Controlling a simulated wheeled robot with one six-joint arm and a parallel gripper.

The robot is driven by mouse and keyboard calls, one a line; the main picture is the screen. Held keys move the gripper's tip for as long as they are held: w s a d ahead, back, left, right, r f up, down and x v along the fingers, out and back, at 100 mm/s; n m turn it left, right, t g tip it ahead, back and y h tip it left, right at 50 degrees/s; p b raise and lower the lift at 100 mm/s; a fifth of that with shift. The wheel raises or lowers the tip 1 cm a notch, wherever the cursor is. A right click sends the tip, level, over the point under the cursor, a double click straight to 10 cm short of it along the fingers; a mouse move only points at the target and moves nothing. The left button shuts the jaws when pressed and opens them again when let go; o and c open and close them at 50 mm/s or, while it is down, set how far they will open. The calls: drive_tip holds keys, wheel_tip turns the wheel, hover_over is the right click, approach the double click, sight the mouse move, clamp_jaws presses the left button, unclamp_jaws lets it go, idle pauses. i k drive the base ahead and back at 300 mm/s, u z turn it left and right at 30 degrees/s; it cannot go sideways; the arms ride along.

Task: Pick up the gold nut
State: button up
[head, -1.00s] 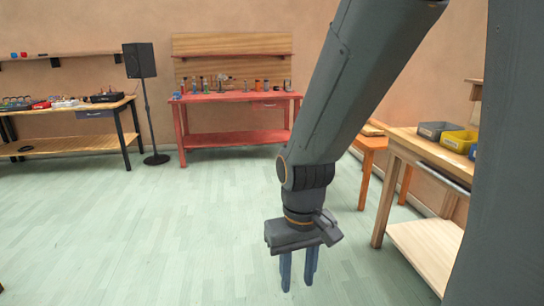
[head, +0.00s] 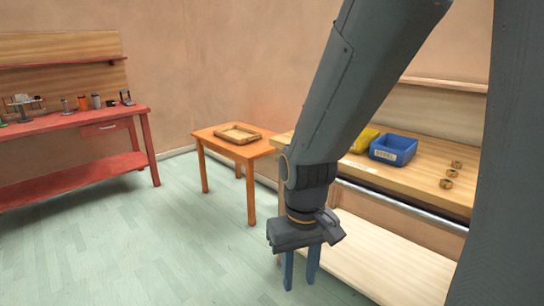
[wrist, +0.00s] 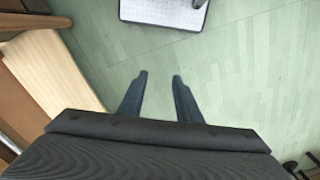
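Several small gold-brown nuts lie on the wooden workbench at the right of the head view: one at the back (head: 456,165), one in the middle (head: 451,173) and one at the front (head: 446,183). They are small, and I cannot tell which one is the gold nut. My gripper (head: 300,284) hangs pointing down, left of the bench front and below its top, well away from the nuts. Its two blue-grey fingers are apart with nothing between them. The open fingers (wrist: 160,75) also show in the wrist view over bare floor.
The workbench (head: 415,180) has a front rail and a lower shelf (head: 370,260). A blue bin (head: 393,149) and a yellow bin (head: 364,140) stand on it. An orange table (head: 215,146) with a wooden tray (head: 237,140) and a red bench (head: 75,122) stand left. The floor is clear between.

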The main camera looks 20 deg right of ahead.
sight(444, 182)
drive_tip(key=z, duration=0.9)
drive_tip(key=i, duration=0.8)
drive_tip(key=z, duration=0.65)
